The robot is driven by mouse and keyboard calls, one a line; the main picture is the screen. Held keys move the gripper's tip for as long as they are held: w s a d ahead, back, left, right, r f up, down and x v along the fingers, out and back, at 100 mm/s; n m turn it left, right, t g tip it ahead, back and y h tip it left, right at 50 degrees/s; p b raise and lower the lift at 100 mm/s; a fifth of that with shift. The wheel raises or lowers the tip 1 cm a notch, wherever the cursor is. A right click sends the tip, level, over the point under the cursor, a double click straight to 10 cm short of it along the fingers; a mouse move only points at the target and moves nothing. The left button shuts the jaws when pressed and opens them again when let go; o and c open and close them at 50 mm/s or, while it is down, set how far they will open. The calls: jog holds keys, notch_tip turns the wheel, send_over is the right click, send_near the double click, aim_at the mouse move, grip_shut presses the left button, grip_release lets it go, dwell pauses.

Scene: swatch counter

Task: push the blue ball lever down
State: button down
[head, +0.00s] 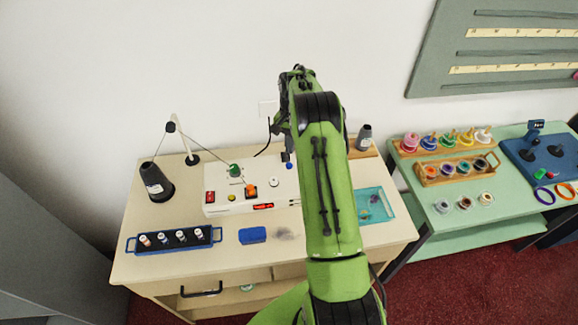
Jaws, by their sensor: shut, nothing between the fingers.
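The blue ball (289,166) of the lever shows as a small round knob near the back right of the white control panel (222,205). Its stem is too small to make out. My gripper (286,157) points down just above and behind the ball in the picture. It is shut and holds nothing. I cannot tell whether its tips touch the ball. My green arm crosses the picture and hides the right end of the panel.
The panel also carries a green knob (235,170), an orange part (251,189) and a white dial (274,182). A dark thread cone (152,183), a bobbin rack (133,247), a blue block (252,235) and a teal tray (388,203) stand around it.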

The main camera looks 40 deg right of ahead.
aim_at(290, 163)
notch_tip(290, 163, down, 4)
jog(key=shift+s+a+f+b, duration=0.1)
jog(key=shift+a+b, duration=0.05)
jog(key=shift+b, duration=1.05)
